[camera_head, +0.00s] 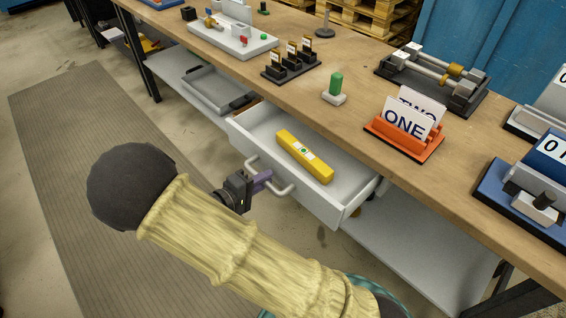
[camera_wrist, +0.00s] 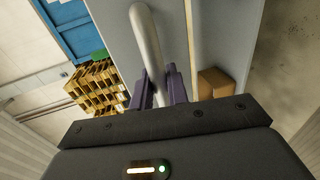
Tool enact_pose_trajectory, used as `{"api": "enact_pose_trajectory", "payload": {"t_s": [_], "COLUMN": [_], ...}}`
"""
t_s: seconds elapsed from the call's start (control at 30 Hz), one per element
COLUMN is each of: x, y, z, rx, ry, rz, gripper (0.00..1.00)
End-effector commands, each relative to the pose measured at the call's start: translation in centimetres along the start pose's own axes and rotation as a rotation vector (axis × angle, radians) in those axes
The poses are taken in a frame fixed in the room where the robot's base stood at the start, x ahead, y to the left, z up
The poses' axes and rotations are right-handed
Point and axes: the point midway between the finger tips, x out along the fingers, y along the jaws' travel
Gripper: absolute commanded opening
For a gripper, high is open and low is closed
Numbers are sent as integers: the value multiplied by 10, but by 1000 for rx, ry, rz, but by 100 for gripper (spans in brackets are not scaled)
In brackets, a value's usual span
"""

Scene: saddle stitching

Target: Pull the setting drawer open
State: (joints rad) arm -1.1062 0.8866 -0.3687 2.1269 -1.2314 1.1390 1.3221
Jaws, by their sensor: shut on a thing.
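The setting drawer (camera_head: 335,208) is a light grey drawer under the wooden bench top, and it stands out from the bench. A yellow spirit level (camera_head: 304,156) lies inside it. A light grey bar handle (camera_head: 286,191) is on its front. My gripper (camera_head: 264,179), with purple fingers, is at the left part of this handle and shut on it. In the wrist view the handle (camera_wrist: 146,40) runs down between the two purple fingers (camera_wrist: 160,88). The exact contact between fingers and handle is partly hidden by the gripper body.
The bench top (camera_head: 300,90) carries an orange card holder (camera_head: 404,140), a green-topped block (camera_head: 335,90) and several fixtures. A lower shelf (camera_head: 420,245) runs below the drawer. A grey tray (camera_head: 215,88) lies on the shelf at left. A ribbed mat (camera_head: 70,130) covers the floor at left.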

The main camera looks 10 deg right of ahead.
Motion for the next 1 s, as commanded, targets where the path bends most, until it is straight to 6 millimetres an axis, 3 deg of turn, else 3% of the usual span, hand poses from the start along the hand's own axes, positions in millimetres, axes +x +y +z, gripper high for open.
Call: {"api": "enact_pose_trajectory", "payload": {"t_s": [0.1,0.33,0.53,0.87,0.9,0.97,1.0], "x": [-29,-62,-73,-73,-73,-73,-73], "y": [-6,-14,-17,-17,-17,-17,-16], "z": [0,1,0,0,0,0,0], "rx": [-3,-3,-2,-1,-1,-1,-1], "ry": [4,0,-1,-1,-1,-1,-1], "rz": [-4,-2,-3,-3,-3,-2,-2], "gripper": [0,0,0,0,24,34,34]}}
